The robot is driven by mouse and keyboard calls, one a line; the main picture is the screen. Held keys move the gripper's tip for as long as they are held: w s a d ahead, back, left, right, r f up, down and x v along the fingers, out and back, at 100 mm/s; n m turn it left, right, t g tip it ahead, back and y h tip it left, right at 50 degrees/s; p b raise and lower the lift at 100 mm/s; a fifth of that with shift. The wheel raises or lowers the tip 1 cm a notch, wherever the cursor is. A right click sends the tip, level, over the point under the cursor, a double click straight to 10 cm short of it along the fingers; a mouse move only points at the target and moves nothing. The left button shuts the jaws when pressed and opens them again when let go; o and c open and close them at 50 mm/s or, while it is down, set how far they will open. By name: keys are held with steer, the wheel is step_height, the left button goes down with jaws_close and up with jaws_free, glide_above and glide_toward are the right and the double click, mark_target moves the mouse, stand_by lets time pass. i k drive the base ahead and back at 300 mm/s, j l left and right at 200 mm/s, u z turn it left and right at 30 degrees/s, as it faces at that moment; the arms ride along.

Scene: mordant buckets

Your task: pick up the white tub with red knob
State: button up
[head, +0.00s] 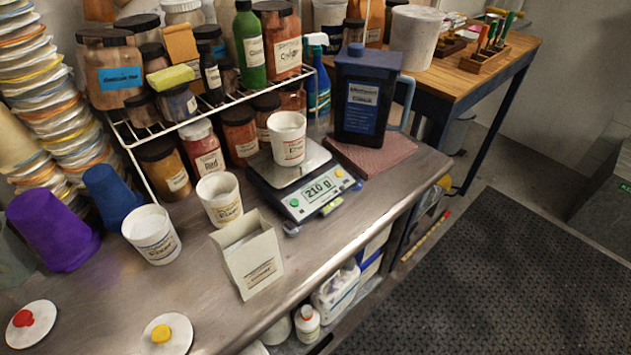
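A white round thing with a red knob (38,334) is on the metal bench (110,310) at the lower left of the head view. I see its flat white top and the knob; I cannot tell how tall it is or whether there is a tub body under the top. A similar white round thing with a yellow knob (180,342) is to its right, partly cut by the bottom edge. My gripper is not in view.
White cups (151,236), a purple tub (55,232), a blue tub (112,196) and a paper packet (250,262) stand behind. A scale (312,204) reading 210 g bears another cup (287,140). Bare bench lies between the two knobbed things.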

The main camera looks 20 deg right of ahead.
mark_target(287, 129)
steer(key=i+l, duration=0.15)
steer(key=l, duration=0.2)
steer(key=i+l, duration=0.2)
steer(key=l, duration=0.15)
steer(key=i+l, duration=0.15)
steer(key=l, duration=0.2)
steer(key=i+l, duration=0.15)
steer(key=l, duration=0.15)
steer(key=u, duration=0.05)
